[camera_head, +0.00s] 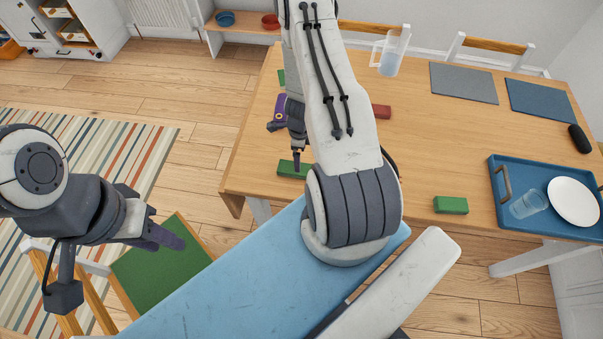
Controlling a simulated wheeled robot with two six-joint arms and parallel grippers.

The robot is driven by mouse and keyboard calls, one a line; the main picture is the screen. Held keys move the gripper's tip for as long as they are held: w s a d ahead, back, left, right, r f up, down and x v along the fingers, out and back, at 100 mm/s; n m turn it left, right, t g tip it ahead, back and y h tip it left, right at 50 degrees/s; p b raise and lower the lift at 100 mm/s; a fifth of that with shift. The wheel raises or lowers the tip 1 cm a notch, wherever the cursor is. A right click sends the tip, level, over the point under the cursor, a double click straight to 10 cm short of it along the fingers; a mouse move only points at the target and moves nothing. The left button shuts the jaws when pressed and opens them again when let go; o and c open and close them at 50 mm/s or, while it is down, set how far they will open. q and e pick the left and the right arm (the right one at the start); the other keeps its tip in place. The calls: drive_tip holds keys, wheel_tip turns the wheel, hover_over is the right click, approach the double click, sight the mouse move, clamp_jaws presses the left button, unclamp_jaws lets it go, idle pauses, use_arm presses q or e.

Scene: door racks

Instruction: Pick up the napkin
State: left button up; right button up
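No cloth clearly reads as a napkin. My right gripper (297,160) points down by the near-left green piece; my own arm hides part of the gripper and of that piece. I cannot tell whether they touch. My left gripper (160,236) is at the left, off the table, above a green-seated chair. Its finger opening is unclear.
A blue tray (530,170) carries a plate (574,201) and glass (528,203). The green-seated chair (150,270) stands left.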

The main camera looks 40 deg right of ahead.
drive_tip(key=shift+s+f+b, duration=0.2)
drive_tip(key=shift+f+b, duration=3.5)
drive_tip(key=shift+b, duration=0.05)
drive_tip(key=shift+r, duration=0.1)
drive_tip(key=c, duration=1.3)
